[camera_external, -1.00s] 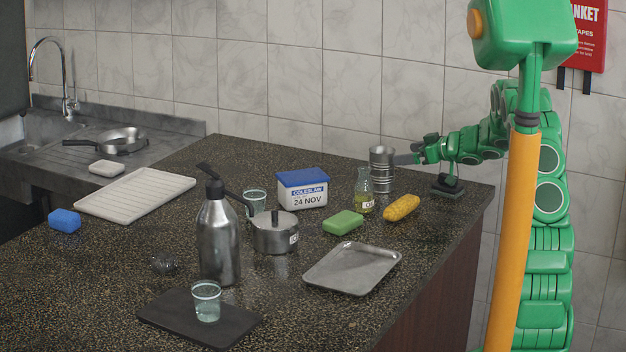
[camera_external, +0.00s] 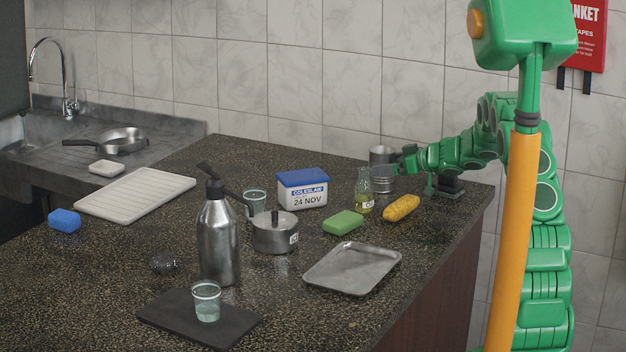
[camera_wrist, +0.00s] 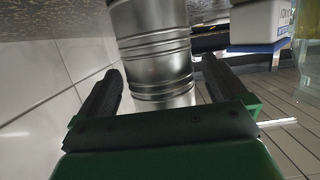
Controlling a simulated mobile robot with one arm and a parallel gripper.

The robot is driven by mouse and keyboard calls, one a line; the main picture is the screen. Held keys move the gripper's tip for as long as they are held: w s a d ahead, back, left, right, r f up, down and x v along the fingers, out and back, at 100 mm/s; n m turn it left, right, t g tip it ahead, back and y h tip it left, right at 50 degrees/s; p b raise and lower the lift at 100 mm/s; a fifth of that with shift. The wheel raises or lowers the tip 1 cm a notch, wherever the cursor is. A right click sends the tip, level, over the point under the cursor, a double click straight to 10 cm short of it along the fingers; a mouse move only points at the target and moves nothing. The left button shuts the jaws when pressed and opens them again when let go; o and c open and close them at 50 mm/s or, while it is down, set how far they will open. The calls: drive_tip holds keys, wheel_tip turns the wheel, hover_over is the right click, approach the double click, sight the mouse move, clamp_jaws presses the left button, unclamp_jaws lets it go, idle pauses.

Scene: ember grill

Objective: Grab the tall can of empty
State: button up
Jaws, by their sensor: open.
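The tall can (camera_external: 381,184) is a ribbed silver metal cylinder standing near the back right of the counter, beside the wall. In the wrist view the can (camera_wrist: 151,45) fills the space between the two dark fingers of my gripper (camera_wrist: 161,72). The fingers are apart, one on each side of it. A gap shows beside the fingers; whether either touches the can is unclear.
A glass bottle (camera_external: 364,192) stands close in front of the can. A dark object (camera_external: 448,185) sits under my arm. The wall (camera_external: 345,95) is close behind.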

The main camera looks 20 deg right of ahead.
drive_tip(key=shift+x, duration=1.05)
drive_tip(key=shift+f, duration=0.1)
drive_tip(key=shift+c, duration=0.3)
drive_tip(key=c, duration=0.9)
drive_tip(key=shift+o, duration=0.2)
drive_tip(key=shift+s+r, duration=3.25)
drive_tip(key=shift+s, duration=0.3)
drive_tip(key=shift+s+r, duration=3.3)
drive_tip(key=shift+s, duration=0.25)
